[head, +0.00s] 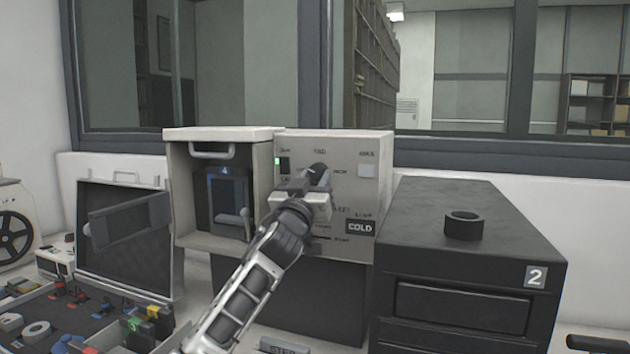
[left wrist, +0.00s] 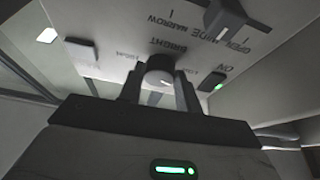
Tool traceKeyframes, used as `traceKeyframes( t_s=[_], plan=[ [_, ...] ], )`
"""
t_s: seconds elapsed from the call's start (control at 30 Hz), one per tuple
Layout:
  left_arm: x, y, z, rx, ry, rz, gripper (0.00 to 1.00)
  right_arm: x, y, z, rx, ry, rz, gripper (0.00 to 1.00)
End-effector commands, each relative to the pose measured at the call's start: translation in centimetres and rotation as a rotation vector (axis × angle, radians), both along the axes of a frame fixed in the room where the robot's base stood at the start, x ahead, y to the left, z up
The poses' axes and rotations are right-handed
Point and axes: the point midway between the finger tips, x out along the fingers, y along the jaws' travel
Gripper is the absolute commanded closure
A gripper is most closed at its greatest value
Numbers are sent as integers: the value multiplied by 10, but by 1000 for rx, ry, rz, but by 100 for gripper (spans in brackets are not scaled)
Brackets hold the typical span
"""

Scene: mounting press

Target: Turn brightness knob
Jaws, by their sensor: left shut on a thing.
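The brightness knob (left wrist: 158,74) is a small round grey knob with a pale pointer mark, under the word BRIGHT on the panel in the left wrist view. My left gripper (left wrist: 158,88) has its two dark fingers on either side of this knob and is shut on it. In the head view the left gripper (head: 312,197) is at the light grey control panel (head: 345,146) and hides the knob. My right gripper is not in view.
A lit green switch (left wrist: 212,82) and a grey button (left wrist: 80,48) flank the knob. The panel's unit has an open-fronted bay (head: 228,196) on its left. A black cabinet (head: 470,225) marked 2 stands at right. An open case (head: 125,235) stands at left.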

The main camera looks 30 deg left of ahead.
Motion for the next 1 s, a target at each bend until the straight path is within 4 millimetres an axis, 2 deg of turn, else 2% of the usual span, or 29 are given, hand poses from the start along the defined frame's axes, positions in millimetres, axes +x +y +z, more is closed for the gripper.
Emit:
traceKeyframes(
  t_s=[1.0],
  plan=[
    [-3,12,5,916,222,5,89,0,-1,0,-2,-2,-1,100]
  ],
)
